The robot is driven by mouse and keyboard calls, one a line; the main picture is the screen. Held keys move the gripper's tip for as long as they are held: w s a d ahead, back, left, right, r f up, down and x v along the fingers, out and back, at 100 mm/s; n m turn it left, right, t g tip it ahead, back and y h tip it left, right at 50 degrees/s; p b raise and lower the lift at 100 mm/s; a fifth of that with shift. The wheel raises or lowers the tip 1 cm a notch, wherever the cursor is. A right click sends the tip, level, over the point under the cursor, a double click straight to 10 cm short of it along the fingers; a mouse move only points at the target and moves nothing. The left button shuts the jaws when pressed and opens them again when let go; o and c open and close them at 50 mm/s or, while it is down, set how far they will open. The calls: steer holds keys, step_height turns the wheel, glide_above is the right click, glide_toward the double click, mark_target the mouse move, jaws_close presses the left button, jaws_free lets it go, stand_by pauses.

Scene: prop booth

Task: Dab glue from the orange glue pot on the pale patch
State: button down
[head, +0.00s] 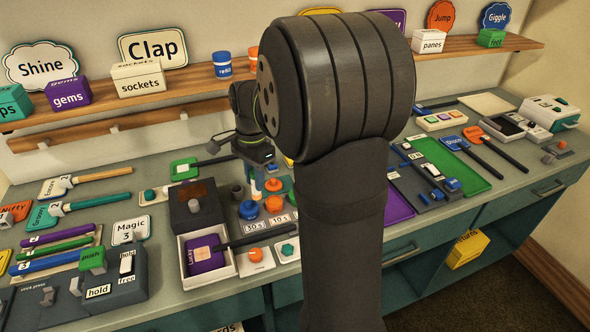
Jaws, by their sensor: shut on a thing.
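My gripper (256,186) points down over the middle of the bench, close behind the small pots. It is shut on a slim thing that is small and partly hidden, so I cannot tell its full shape. An orange pot (274,205) stands just below and right of the gripper, beside a blue pot (248,210). A pale patch (204,253) lies on the purple face of a dark-handled sign (205,266) in a white open tray (183,277), left of and nearer than the pots.
Cards marked 30 s and 10 s (255,227) lie before the pots. A dark box (196,206) stands behind the tray. My arm hides the bench's middle right. Paddles (480,152) lie farther right. A shelf (150,92) runs along the wall.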

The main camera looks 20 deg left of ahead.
steer(key=s+a, duration=0.3)
steer(key=s, duration=0.5)
steer(key=s+a, duration=0.4)
steer(key=s, duration=0.4)
steer(key=shift+n, duration=0.3)
steer(key=shift+s+d+f, duration=0.1)
steer(key=shift+s+f, duration=0.05)
steer(key=shift+f, duration=1.35)
steer(key=shift+s+f, duration=0.1)
steer(key=shift+f, duration=1.35)
steer(key=shift+f, duration=0.6)
steer(key=shift+w+a, duration=0.2)
steer(key=shift+s+d, duration=0.3)
steer(key=shift+s, duration=0.05)
steer(key=shift+w+a, duration=0.25)
steer(key=shift+s+d, duration=0.15)
steer(key=shift+d, duration=0.05)
steer(key=shift+s+d, duration=0.1)
steer(key=shift+s, duration=0.05)
